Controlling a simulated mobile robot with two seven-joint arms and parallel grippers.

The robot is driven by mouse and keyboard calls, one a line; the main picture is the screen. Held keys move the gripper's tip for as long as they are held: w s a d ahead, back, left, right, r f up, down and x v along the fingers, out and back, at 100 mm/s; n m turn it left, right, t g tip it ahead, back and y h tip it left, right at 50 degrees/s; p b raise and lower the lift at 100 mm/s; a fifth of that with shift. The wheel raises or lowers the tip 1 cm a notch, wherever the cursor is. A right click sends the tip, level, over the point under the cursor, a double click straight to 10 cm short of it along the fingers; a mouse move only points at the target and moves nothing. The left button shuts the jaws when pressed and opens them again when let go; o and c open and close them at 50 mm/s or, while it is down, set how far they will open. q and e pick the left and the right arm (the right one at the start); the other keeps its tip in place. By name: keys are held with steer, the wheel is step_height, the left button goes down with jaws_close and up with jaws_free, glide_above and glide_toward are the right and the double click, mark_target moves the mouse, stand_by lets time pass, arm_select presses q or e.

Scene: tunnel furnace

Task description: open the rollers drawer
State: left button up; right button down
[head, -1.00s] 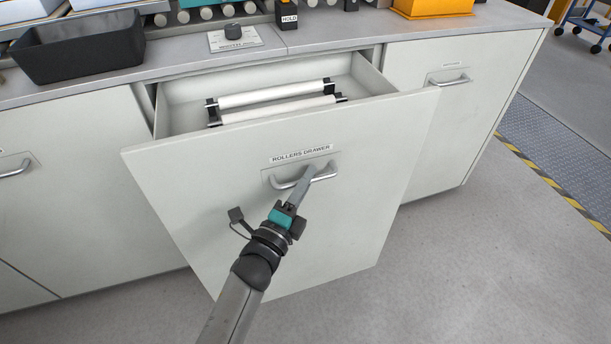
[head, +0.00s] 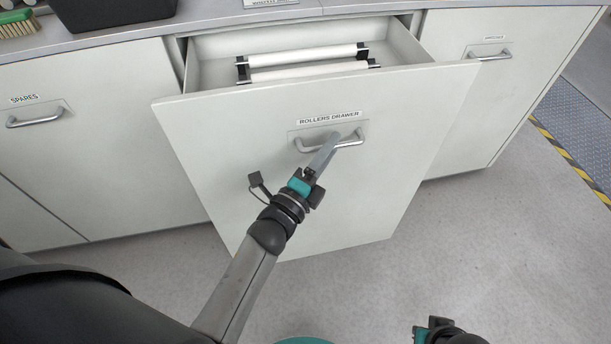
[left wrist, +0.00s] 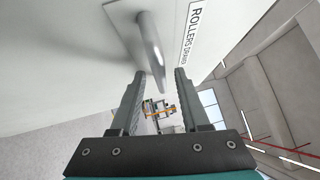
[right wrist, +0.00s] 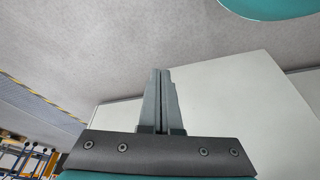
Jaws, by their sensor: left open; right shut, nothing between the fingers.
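The rollers drawer (head: 330,190) stands pulled out from the counter, with two white rollers (head: 305,61) on dark supports visible inside. Its labelled front carries a metal bar handle (head: 312,147), which also shows in the left wrist view (left wrist: 152,50). My left gripper (head: 332,148) is at the handle. In the left wrist view its two fingers (left wrist: 155,85) are apart, with the bar's end between or just beyond their tips; I cannot tell whether they touch it. My right gripper (right wrist: 161,72) is shut and empty, low and away from the drawer handle.
A closed drawer labelled SPARES (head: 40,118) is at left, and another closed front (head: 490,90) is at right. A black bin (head: 110,12) and a green brush (head: 15,22) sit on the counter. Grey floor (head: 480,240) is clear at right.

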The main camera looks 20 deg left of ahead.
arm_select(q)
steer(key=p+v, duration=0.2)
steer(key=v, duration=1.2)
arm_select(e)
steer(key=s+f+g, duration=0.1)
steer(key=s+f, duration=0.2)
steer(key=f, duration=0.2)
steer(key=shift+d+f, duration=0.25)
